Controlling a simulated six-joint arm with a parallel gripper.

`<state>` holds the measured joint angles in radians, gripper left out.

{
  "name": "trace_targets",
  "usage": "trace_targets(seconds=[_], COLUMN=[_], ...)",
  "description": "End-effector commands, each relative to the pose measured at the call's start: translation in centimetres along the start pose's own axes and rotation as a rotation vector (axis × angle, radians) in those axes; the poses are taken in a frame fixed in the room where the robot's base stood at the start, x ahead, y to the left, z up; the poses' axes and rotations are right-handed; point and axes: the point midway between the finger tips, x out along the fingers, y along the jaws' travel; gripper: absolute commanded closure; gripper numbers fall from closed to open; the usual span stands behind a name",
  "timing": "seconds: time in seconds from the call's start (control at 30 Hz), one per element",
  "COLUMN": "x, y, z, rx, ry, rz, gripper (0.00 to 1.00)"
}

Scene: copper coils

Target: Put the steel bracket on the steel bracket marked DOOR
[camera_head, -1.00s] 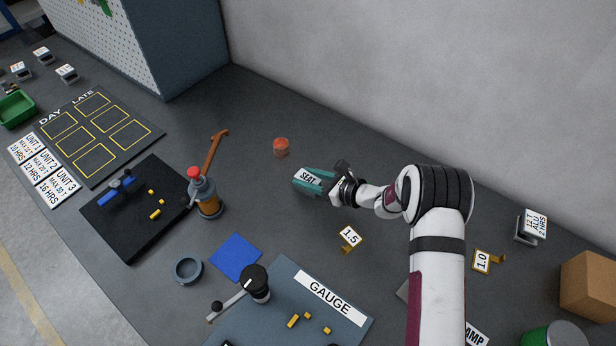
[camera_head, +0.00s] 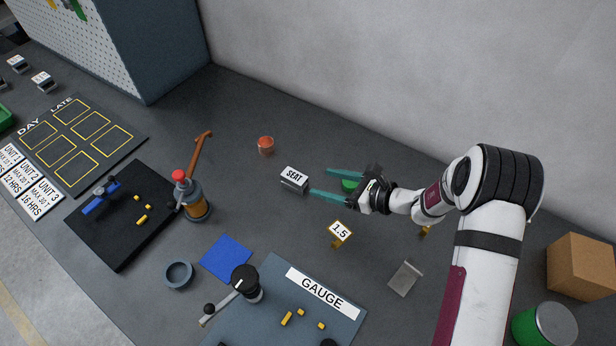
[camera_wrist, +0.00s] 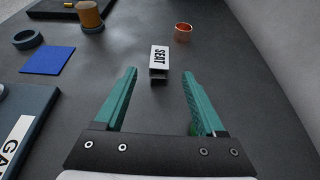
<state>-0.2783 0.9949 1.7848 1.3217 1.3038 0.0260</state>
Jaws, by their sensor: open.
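A steel bracket with a white label reading SEAT (camera_head: 293,175) sits on the bench; it also shows in the wrist view (camera_wrist: 159,60). I cannot tell whether another piece lies under it. No DOOR label is readable in these frames. My gripper (camera_head: 320,182) is open and empty, its two teal fingers low over the bench. The fingertips in the wrist view (camera_wrist: 160,72) point at the SEAT bracket, which stands just ahead of them, between their lines and apart from them.
A small green thing (camera_head: 350,185) shows between my fingers, partly hidden. A 1.5 tag (camera_head: 340,232) stands nearby. A copper-coloured ring (camera_head: 266,145) lies behind the SEAT bracket. A bare grey plate (camera_head: 405,278), blue sheet (camera_head: 226,258) and GAUGE board (camera_head: 270,318) lie in front.

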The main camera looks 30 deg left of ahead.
Motion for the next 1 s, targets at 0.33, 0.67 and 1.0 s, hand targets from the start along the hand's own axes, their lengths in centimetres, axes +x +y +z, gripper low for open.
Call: trace_targets(seconds=[0.33, 0.67, 1.0], x=[-3.2, -22.5, -32.1], y=[0.9, 17.4, 25.2], z=[2.3, 8.6, 3.7], rx=[-0.076, -0.755, -0.976], ry=[0.016, 0.474, 0.904], rz=[0.037, 0.397, 0.569], gripper=[0.28, 0.28, 0.28])
